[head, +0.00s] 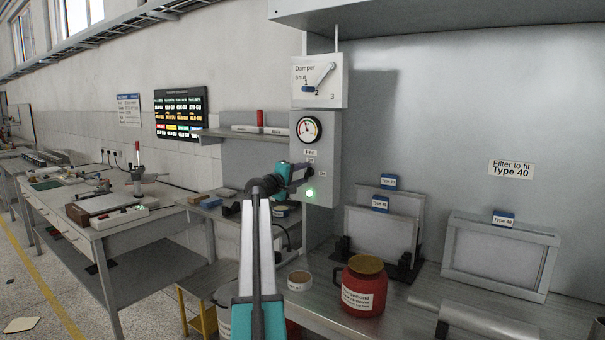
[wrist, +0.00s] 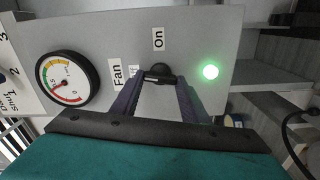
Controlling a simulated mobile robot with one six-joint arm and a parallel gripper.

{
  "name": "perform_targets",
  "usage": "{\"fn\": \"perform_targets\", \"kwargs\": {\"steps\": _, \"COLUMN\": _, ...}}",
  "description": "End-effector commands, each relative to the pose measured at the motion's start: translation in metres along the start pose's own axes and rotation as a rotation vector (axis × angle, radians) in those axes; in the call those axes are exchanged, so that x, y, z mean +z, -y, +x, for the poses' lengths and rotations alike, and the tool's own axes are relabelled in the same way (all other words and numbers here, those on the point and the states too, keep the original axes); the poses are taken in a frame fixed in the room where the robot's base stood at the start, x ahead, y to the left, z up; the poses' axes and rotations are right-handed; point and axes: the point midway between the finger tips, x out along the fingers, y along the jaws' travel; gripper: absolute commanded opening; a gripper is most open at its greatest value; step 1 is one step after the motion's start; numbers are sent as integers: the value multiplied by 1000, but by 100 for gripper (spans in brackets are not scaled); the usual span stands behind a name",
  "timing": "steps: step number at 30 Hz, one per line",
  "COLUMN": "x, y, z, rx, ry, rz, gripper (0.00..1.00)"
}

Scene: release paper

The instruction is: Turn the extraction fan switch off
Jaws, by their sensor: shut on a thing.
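The fan control panel (head: 322,140) is a grey box on the wall, with a round gauge (head: 310,129) and a "Fan" label (head: 310,153). A label beside the knob is partly hidden, and the knob's exact pointing is unclear.
A damper lever plate (head: 319,80) is above the panel. Below are a red tub (head: 362,290) and a beige roll (head: 299,281) on the bench. Framed filters (head: 500,255) stand to the right. A shelf (head: 240,135) with small items adjoins the panel's left.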

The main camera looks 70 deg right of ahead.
Motion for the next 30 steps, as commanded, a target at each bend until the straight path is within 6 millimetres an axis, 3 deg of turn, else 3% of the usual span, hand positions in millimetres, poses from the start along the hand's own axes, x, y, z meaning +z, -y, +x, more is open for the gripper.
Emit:
{"fn": "perform_targets", "kwargs": {"steps": 10, "x": -2, "y": -2, "z": 0, "rx": 3, "ry": -5, "rz": -182, "gripper": 18}}
{"fn": "perform_targets", "kwargs": {"steps": 26, "x": -2, "y": -1, "z": 0, "rx": 4, "ry": -5, "rz": -214, "gripper": 18}}
{"fn": "perform_targets", "kwargs": {"steps": 27, "x": -2, "y": -1, "z": 0, "rx": 4, "ry": -5, "rz": -214, "gripper": 47}}
{"fn": "perform_targets", "kwargs": {"steps": 30, "x": -1, "y": 0, "z": 0, "rx": 3, "ry": -3, "rz": -213, "gripper": 59}}
